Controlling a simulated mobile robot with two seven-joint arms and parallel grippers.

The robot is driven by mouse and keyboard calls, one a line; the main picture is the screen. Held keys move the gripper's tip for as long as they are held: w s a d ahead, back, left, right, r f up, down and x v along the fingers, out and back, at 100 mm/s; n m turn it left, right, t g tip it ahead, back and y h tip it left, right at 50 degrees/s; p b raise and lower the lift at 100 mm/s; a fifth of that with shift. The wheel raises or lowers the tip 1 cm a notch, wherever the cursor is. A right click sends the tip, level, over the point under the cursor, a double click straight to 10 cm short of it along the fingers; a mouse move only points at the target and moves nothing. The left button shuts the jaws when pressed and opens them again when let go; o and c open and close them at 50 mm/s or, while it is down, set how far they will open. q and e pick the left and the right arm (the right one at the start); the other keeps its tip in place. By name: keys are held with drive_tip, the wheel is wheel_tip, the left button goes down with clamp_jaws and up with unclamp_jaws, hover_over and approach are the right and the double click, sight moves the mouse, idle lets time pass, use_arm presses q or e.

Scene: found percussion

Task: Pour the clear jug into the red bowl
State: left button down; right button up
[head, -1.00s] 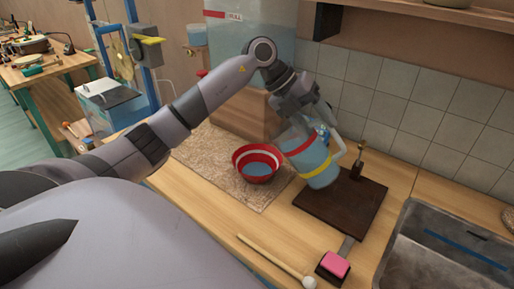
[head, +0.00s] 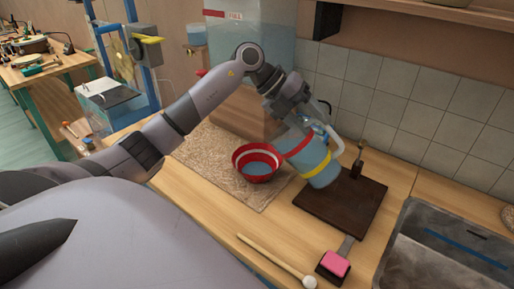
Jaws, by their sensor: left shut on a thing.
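The clear jug (head: 312,160) has a red band, a yellow band and a pale handle, with bluish liquid showing inside. It is tilted, its upper end leaning left towards the bowl. My left gripper (head: 308,125) is shut on the jug near its top and handle; the fingertips are partly hidden. The red bowl (head: 257,163) has a pale stripe and holds some blue liquid. It stands just left of the jug. I see no stream between them. My right gripper is not in view.
The bowl stands on a speckled mat (head: 212,160). A dark board (head: 345,208) lies below and right of the jug. A mallet (head: 275,260), a pink block (head: 335,264) and the sink (head: 445,250) are nearer. A large clear tank (head: 250,45) stands behind.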

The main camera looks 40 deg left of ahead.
use_arm(q)
drive_tip(key=shift+s+a+h, duration=0.1)
drive_tip(key=shift+a+h, duration=0.15)
drive_tip(key=shift+h, duration=0.15)
drive_tip(key=shift+a+f+t+b, duration=0.15)
drive_tip(key=shift+t+b, duration=0.15)
drive_tip(key=shift+b, duration=0.5)
drive_tip(key=shift+s+a+h+b, duration=0.15)
drive_tip(key=shift+h+b, duration=0.15)
drive_tip(key=shift+b, duration=0.15)
drive_tip(key=shift+s+a+f+t+h+b, duration=0.15)
drive_tip(key=shift+a+t+h+b, duration=0.2)
drive_tip(key=shift+b, duration=0.4)
drive_tip(key=shift+s+a+f+t+h+b, duration=0.15)
drive_tip(key=shift+a+h+b, duration=0.3)
drive_tip(key=shift+b, duration=0.25)
idle(3.1)
drive_tip(key=shift+r, duration=0.1)
